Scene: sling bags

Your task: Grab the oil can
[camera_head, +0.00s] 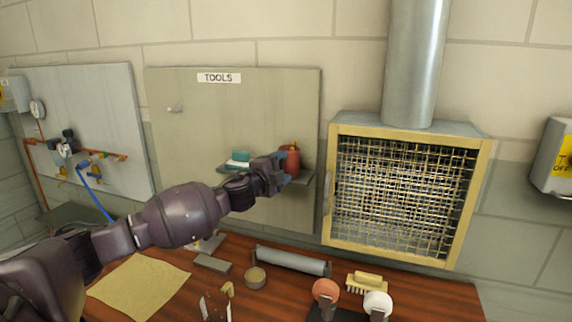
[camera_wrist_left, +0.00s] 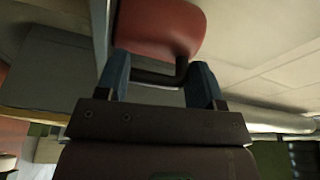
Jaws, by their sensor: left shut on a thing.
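The oil can (camera_head: 291,160) is red and stands upright at the right end of the small shelf (camera_head: 300,182) on the tools board. My left gripper (camera_head: 281,168) reaches it from the left in the head view and partly hides it. In the left wrist view, the red body of the can (camera_wrist_left: 160,28) is just beyond the fingertips. My right gripper is not in view.
A green-and-white item (camera_head: 238,158) sits on the shelf left of the can. Below, the wooden table (camera_head: 330,290) holds a grey roll (camera_head: 292,261), a round tin (camera_head: 255,277), a brush (camera_head: 367,283) and a yellow cloth (camera_head: 140,287).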

